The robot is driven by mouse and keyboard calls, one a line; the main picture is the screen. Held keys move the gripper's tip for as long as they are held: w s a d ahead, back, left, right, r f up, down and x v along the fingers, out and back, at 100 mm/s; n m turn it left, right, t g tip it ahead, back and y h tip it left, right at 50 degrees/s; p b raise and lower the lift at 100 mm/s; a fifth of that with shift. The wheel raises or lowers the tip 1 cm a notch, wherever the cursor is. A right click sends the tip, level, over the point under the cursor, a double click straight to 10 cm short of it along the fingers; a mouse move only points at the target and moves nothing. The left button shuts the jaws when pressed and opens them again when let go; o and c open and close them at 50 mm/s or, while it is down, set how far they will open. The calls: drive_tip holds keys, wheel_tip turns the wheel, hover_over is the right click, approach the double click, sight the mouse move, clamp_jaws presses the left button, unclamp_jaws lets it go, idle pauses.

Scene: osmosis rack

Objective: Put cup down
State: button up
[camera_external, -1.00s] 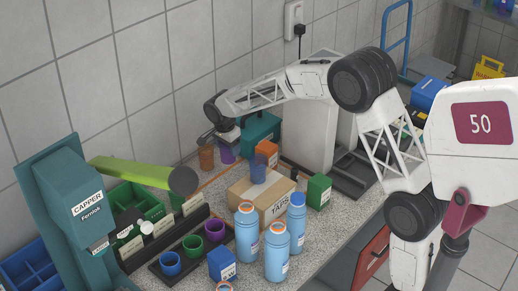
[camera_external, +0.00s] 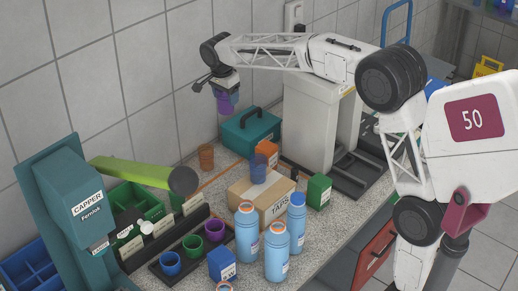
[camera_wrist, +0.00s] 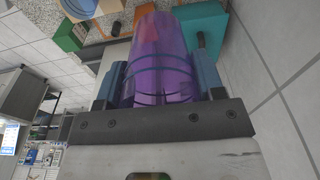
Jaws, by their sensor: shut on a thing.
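A translucent purple cup (camera_external: 228,103) hangs in my gripper (camera_external: 222,88), raised well above the back of the counter. In the wrist view the purple cup (camera_wrist: 160,62) fills the space between the two fingers of my gripper (camera_wrist: 160,85), which are shut on it. An orange-brown translucent cup (camera_external: 206,156) stands on the counter below and to the left. A blue translucent cup (camera_external: 259,168) stands on the cardboard box (camera_external: 256,194).
A teal case (camera_external: 250,132) stands at the back, right of the held cup. Several blue bottles (camera_external: 277,250), a cup tray (camera_external: 160,268) and the capper machine (camera_external: 85,210) crowd the front. Counter (camera_external: 225,160) shows bare between the orange cup and the case.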

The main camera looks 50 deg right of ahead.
drive_tip(key=shift+r, duration=0.85)
drive_tip(key=shift+s+r, duration=0.15)
drive_tip(key=shift+r, duration=0.1)
drive_tip(key=shift+s+a+r+n, duration=0.1)
drive_tip(key=shift+s+a+n, duration=0.1)
drive_tip(key=shift+s, duration=0.35)
drive_tip(key=shift+s+a+n, duration=0.1)
drive_tip(key=shift+s+n, duration=0.1)
drive_tip(key=shift+s, duration=0.3)
drive_tip(key=s+a+n, duration=0.3)
drive_tip(key=s+n, duration=0.3)
drive_tip(key=s, duration=1.3)
hover_over(267, 192)
drive_tip(key=shift+t, duration=0.4)
drive_tip(key=shift+f, duration=2.7)
drive_tip(key=shift+f, duration=0.1)
wheel_tip(267, 192, down, 13)
drive_tip(key=shift+f, duration=0.15)
drive_tip(key=shift+f, duration=2.25)
